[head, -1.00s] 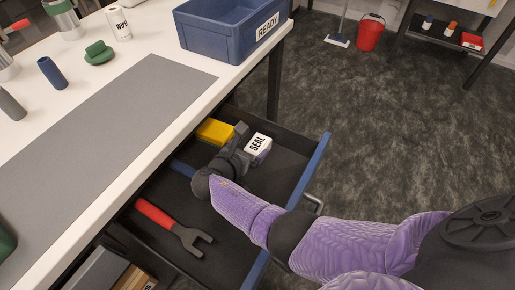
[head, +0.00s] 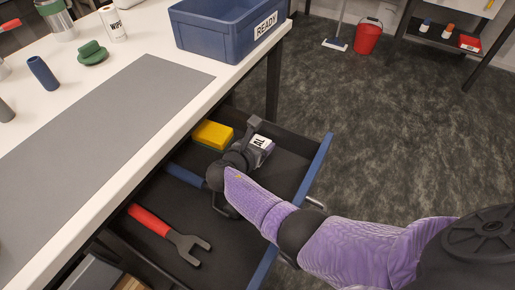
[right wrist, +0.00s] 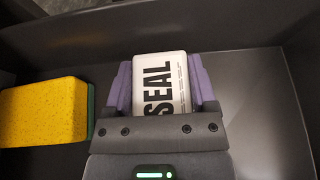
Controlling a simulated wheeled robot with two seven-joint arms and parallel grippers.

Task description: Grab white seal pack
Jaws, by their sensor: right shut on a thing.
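The white seal pack (head: 262,142) is in the open drawer (head: 317,172), near its far end. In the right wrist view the pack (right wrist: 161,84) shows a white face with black "SEAL" lettering, between the two purple-padded fingers. My right gripper (head: 254,138) is shut on it, one finger on each side. In the right wrist view the gripper (right wrist: 162,90) covers the pack's near end. I cannot tell whether the pack still touches the drawer floor. My left gripper is not in view.
A yellow sponge (head: 212,135) lies left of the pack; it also shows in the right wrist view (right wrist: 42,112). A red-handled wrench (head: 168,234) and a blue-handled tool (head: 186,175) lie in the drawer. A blue "READY" bin (head: 226,38) stands on the bench above.

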